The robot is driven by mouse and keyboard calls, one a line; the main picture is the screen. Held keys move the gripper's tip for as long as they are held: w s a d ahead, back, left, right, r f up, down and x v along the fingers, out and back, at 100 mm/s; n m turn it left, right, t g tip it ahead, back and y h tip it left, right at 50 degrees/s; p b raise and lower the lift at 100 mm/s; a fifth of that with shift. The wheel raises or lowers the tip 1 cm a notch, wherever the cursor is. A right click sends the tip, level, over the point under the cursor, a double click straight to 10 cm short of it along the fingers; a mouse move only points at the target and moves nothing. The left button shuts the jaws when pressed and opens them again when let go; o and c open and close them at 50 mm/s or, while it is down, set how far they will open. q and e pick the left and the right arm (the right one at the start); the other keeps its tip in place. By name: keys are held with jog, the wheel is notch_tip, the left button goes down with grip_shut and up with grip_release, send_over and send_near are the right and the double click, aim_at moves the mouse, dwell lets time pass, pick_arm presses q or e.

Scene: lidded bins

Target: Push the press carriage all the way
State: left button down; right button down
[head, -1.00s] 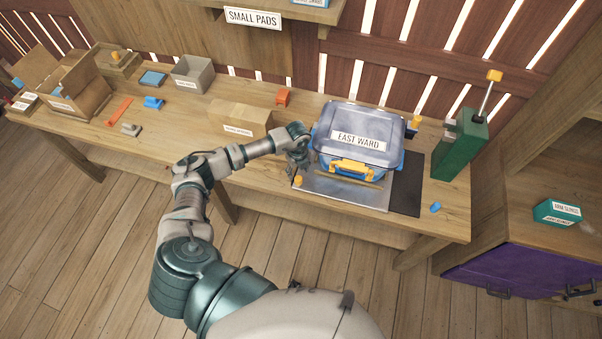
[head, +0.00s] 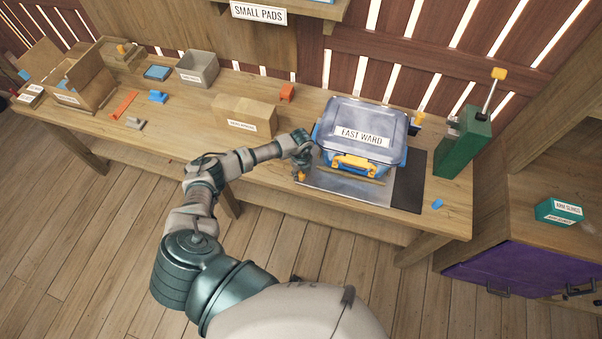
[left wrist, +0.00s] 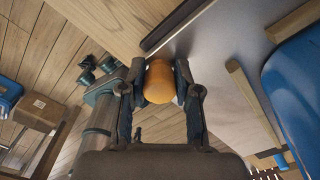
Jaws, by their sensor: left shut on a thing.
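A blue bin (head: 352,165) with a clear blue lid, a yellow latch and an "EAST WARD" label sits closed on a grey metal plate (head: 345,189). The plate lies on a dark mat or track (head: 410,182) that shows at its right. An orange knob (head: 301,177) stands at the plate's front left corner. My left gripper (head: 301,170) reaches down over this knob. In the left wrist view the fingers (left wrist: 160,86) are shut on the orange knob (left wrist: 158,80), one on each side. My right gripper is not in view.
A green press stand (head: 463,145) with a yellow-tipped lever (head: 497,75) is right of the plate. A small blue piece (head: 437,204) lies near the front edge. A cardboard box (head: 245,116) and orange block (head: 287,92) are behind my left arm.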

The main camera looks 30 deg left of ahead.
aim_at(336, 161)
pick_arm(q)
jog(key=w+d, duration=0.1)
jog(key=d, duration=0.6)
jog(key=w+d+b, duration=0.1)
jog(key=d, duration=0.3)
jog(key=shift+w+d+f, duration=0.1)
jog(key=shift+w+d, duration=0.15)
jog(key=shift+w, duration=0.1)
jog(key=shift+d, duration=0.35)
jog(key=shift+a, duration=0.1)
jog(key=c, duration=0.8)
grip_release()
jog(key=shift+a, duration=0.2)
jog(key=shift+d+r, duration=0.15)
jog(key=shift+r, duration=0.1)
jog(key=r, duration=1.1)
jog(key=shift+w+a, duration=0.1)
jog(key=shift+a, duration=0.1)
jog(key=shift+d+r, duration=0.15)
jog(key=shift+r, duration=0.15)
